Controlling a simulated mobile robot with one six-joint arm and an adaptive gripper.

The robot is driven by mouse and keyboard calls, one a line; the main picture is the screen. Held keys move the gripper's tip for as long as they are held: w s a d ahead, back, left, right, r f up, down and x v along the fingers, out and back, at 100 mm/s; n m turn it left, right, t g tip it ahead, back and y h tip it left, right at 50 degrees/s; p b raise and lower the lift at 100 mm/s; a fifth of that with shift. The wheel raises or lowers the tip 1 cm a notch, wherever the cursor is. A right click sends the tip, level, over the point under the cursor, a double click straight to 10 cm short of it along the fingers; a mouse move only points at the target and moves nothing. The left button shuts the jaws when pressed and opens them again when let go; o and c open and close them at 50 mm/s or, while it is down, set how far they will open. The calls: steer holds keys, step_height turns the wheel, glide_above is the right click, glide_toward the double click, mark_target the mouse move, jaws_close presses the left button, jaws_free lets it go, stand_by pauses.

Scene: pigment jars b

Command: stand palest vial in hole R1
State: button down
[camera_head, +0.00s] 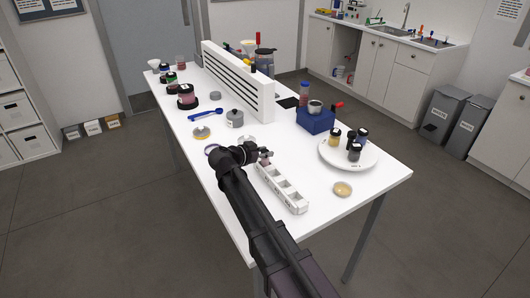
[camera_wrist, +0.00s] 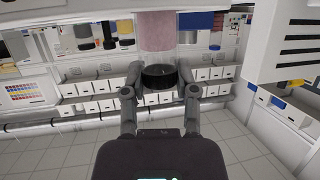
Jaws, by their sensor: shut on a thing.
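My gripper (camera_head: 259,155) is shut on a pale pink vial (camera_wrist: 156,30) with a black cap. The wrist view is upside down, so the cap points down in the picture and the vial is upright. In the head view the vial is mostly hidden by my gripper at the far end of the white rack (camera_head: 292,199). I cannot tell whether its base is in a hole or above it. The rack's nearer holes look empty; its labels are too small to read.
A blue block (camera_head: 316,121) with a grey pot stands behind the plate. A tan dish (camera_head: 343,189) lies right of the rack. A grey lidded pot (camera_head: 235,118) and a yellow-filled dish (camera_head: 201,132) are beyond my gripper. A slotted white screen (camera_head: 238,82) stands farther back.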

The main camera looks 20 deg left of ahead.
mark_target(265, 151)
steer(key=shift+f+b, duration=0.35)
steer(key=shift+f, duration=0.1)
steer(key=shift+c, duration=1.5)
jaws_free()
steer(key=shift+r, duration=0.15)
step_height(265, 151, up, 10)
steer(key=p, duration=1)
steer(key=shift+f, duration=0.2)
